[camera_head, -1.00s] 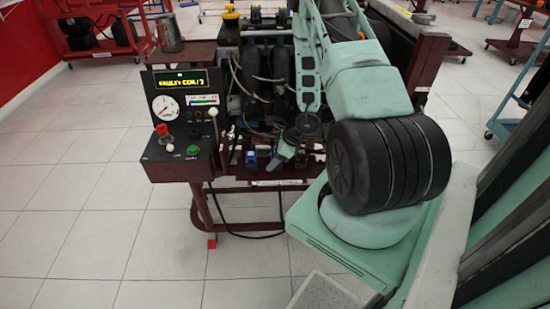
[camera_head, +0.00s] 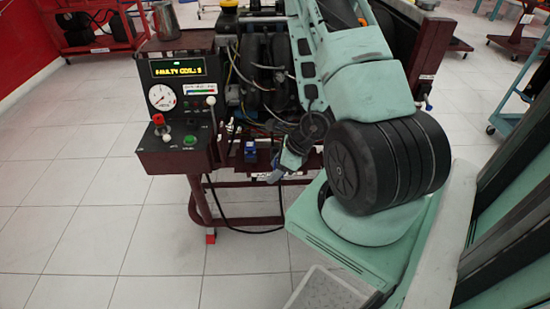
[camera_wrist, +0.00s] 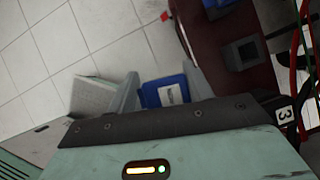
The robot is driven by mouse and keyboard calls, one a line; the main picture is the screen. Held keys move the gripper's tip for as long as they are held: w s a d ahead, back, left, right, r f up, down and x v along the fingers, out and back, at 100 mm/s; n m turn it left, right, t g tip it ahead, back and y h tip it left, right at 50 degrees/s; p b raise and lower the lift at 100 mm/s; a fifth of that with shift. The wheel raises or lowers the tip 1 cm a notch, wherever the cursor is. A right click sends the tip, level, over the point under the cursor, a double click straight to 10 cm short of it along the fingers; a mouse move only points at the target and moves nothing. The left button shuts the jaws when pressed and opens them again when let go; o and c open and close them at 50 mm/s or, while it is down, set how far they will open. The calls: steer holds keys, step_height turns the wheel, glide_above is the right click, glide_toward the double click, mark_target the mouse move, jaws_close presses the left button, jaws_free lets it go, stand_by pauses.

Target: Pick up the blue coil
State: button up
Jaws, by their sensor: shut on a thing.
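A blue coil with a white label (camera_wrist: 172,92) sits between the two grey fingers of my gripper (camera_wrist: 162,86) in the wrist view. The fingers are shut on it, and the dark wrist edge hides its lower part. In the head view my gripper (camera_head: 272,172) is in front of the trainer's lower rail, small and partly hidden by my arm. A second blue block (camera_head: 250,151) sits on that rail to the left of my gripper; a blue piece (camera_wrist: 218,6) also shows at the top of the wrist view.
The engine trainer (camera_head: 207,155) has a control panel (camera_head: 178,95) with a lit display reading a faulty coil message. Hoses and wires hang close behind my gripper. A dark square socket (camera_wrist: 240,52) shows on the maroon rail. The tiled floor (camera_head: 90,230) at left is clear.

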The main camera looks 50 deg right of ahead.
steer(key=shift+s+a+r+p, duration=0.2)
steer(key=shift+a+r+p, duration=0.1)
steer(key=shift+p, duration=0.5)
steer(key=s+a+p, duration=0.1)
steer(key=p, duration=0.2)
steer(key=shift+s+a, duration=0.25)
steer(key=shift+a, duration=0.05)
steer(key=shift+s+a+r+p, duration=0.25)
steer(key=shift+s+a+p, duration=0.3)
steer(key=shift+p, duration=0.5)
steer(key=shift+s+a+r+p, duration=0.25)
steer(key=shift+s+a+p, duration=0.25)
steer(key=shift+p, duration=0.5)
steer(key=shift+w+a, duration=0.1)
steer(key=shift+w, duration=0.05)
